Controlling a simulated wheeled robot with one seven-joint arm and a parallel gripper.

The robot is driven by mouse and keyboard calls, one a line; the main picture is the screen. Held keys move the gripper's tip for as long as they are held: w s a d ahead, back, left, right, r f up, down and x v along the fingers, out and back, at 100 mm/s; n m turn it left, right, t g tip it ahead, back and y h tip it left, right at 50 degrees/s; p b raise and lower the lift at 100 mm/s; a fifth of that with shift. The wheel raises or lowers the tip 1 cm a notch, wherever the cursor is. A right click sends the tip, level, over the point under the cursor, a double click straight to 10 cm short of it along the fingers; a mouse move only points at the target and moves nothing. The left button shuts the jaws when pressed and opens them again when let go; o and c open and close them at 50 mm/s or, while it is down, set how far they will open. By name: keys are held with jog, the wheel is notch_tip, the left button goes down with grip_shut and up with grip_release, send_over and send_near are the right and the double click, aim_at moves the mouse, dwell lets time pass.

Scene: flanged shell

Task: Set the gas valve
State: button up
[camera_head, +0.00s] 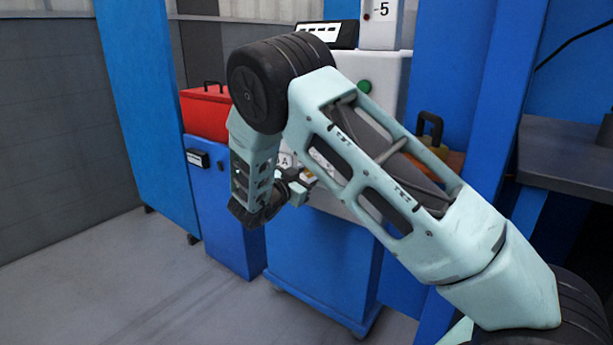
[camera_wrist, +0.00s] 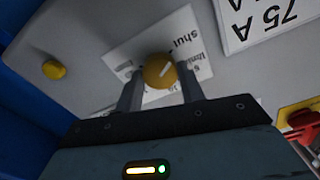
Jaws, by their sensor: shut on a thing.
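The gas valve is a round yellow knob (camera_wrist: 158,71) with a pale mark on its face, in front of a white label (camera_wrist: 120,50) on a grey panel, in the wrist view. Part of the label reads "shut". My gripper (camera_wrist: 160,82) has one finger on each side of the knob and is shut on it. In the head view my gripper (camera_head: 296,186) is at the front of the grey cabinet (camera_head: 385,82), and my forearm hides most of the panel. The knob cannot be made out there.
A second yellow knob (camera_wrist: 53,69) sits left on the panel in the wrist view. A "75 A" label (camera_wrist: 262,18) is upper right. In the head view, a red toolbox (camera_head: 206,112) stands on a blue cabinet (camera_head: 222,205) at left. Floor at lower left is clear.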

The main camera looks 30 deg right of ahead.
jog(key=shift+m, duration=0.3)
jog(key=m+b, duration=0.1)
jog(key=m, duration=0.1)
jog(key=shift+f+m, duration=0.15)
jog(key=shift+m, duration=0.25)
jog(key=m+b, duration=0.2)
jog(key=m, duration=0.1)
jog(key=shift+m+b, duration=0.3)
jog(key=m+b, duration=0.5)
jog(key=m, duration=0.1)
jog(key=shift+f, duration=0.15)
jog(key=m+b, duration=0.4)
jog(key=b, duration=0.1)
jog(key=shift+f, duration=0.1)
jog(key=m+b, duration=0.3)
jog(key=b, duration=0.1)
jog(key=shift+b, duration=0.35)
jog(key=m+b, duration=0.2)
jog(key=b, duration=0.1)
jog(key=shift+m, duration=0.4)
jog(key=shift+r+m+b, duration=0.25)
jog(key=shift+m+b, duration=0.25)
jog(key=shift+b, duration=0.2)
jog(key=shift+a, duration=0.1)
